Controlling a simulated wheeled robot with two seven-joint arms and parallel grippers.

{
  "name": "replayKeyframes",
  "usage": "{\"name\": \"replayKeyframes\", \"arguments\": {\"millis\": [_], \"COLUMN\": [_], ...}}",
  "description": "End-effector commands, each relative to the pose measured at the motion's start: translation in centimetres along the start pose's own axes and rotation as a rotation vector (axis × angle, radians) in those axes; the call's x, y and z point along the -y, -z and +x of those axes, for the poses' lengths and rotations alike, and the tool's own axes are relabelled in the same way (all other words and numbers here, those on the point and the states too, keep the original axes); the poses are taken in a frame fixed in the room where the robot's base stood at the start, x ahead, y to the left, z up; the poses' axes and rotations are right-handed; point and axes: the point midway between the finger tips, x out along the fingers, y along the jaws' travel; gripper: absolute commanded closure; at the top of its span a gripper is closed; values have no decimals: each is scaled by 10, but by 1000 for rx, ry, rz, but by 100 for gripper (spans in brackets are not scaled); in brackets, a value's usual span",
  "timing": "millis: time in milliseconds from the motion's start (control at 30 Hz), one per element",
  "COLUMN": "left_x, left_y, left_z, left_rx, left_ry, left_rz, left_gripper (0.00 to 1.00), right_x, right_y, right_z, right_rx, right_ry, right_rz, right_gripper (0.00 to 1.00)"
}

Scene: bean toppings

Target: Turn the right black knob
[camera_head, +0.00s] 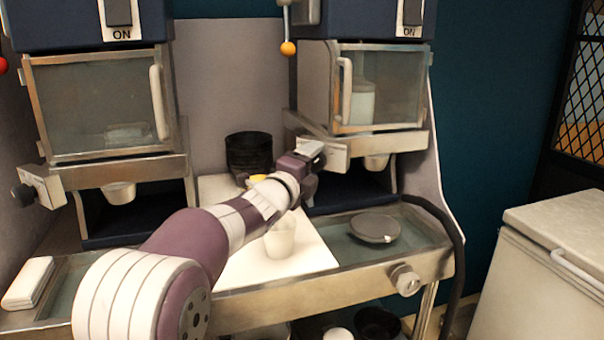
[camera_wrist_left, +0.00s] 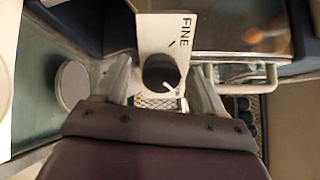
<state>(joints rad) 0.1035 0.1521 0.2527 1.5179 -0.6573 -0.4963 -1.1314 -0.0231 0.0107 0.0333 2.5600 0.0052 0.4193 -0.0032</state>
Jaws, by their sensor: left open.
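The right black knob (camera_wrist_left: 159,72) shows in the left wrist view on a white plate (camera_wrist_left: 165,30) marked FINE, with a white pointer line toward the plate's lower right. My left gripper (camera_wrist_left: 161,76) is open, with one finger on each side of the knob; I cannot tell whether they touch it. In the head view my left gripper (camera_head: 308,160) is at the front of the right machine (camera_head: 372,88) and hides the knob there. The left machine's black knob (camera_head: 23,195) sticks out at the far left. My right gripper is not in view.
A white cup (camera_head: 280,240) stands on a white board (camera_head: 250,268) under my arm. Black bowls (camera_head: 248,152) are stacked behind it. A round grey lid (camera_head: 375,228) lies in the right tray. A handle bar (camera_wrist_left: 245,82) is close to one finger.

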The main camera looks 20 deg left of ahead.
Motion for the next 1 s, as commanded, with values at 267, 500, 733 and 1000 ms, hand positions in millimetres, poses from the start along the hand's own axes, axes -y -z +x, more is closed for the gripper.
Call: {"name": "replayKeyframes", "arguments": {"millis": [267, 500, 733, 1000], "left_x": [-1, -1, -1, -1], "left_y": [0, 0, 1, 1], "left_z": [-64, -112, -121, -120], "left_rx": [3, 1, -1, 0], "left_ry": [2, -1, -2, -2], "left_rz": [1, 1, 1, 1], "left_gripper": [31, 31, 31, 31], "right_x": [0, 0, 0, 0], "right_y": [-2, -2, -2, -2], "right_z": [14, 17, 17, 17], "right_rx": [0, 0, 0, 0], "right_ry": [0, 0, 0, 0], "right_rz": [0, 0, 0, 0], "right_gripper": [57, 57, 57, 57]}}
